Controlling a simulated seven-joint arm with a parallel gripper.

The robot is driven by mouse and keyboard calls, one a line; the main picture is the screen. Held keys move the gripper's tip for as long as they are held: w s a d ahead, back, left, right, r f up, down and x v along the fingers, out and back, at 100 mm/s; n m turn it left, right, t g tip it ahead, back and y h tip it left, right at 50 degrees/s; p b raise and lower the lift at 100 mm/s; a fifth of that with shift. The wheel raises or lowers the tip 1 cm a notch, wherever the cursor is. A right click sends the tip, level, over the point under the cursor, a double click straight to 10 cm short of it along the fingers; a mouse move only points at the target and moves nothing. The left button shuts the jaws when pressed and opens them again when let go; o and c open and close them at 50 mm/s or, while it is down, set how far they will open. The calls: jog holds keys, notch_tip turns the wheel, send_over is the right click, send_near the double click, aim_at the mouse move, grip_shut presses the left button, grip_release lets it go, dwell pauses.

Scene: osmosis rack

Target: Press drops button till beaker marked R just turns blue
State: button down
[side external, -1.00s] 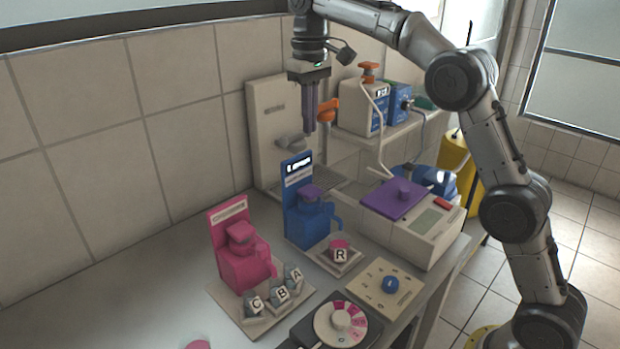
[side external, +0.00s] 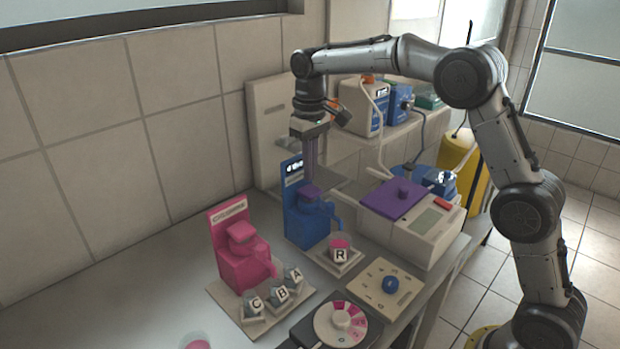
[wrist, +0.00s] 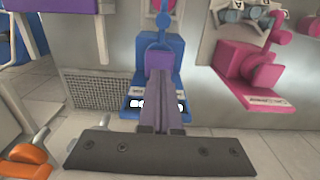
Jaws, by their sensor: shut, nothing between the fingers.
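The beaker marked R (side external: 340,248) stands on a small base in front of the blue dispenser (side external: 303,222). Its content looks pink. The dispenser has a purple button (side external: 311,192) on top and a sign panel (side external: 293,170) behind it. My gripper (side external: 311,182) is shut and empty, pointing straight down over the purple button. In the wrist view the closed fingers (wrist: 158,75) overlap the button, and I cannot tell whether they touch it. The beaker shows partly at the top edge there (wrist: 163,6).
A pink dispenser (side external: 242,262) with beakers C (side external: 255,304), B (side external: 281,292) and A (side external: 293,276) stands to the left. A dial box (side external: 340,322) and blue-knob panel (side external: 388,286) lie in front. A purple-lidded machine (side external: 425,222) stands right.

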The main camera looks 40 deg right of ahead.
aim_at(310, 190)
jog(key=shift+f, duration=1.45)
jog(key=shift+f, duration=0.95)
notch_tip(310, 190, up, 14)
jog(key=shift+r, duration=0.25)
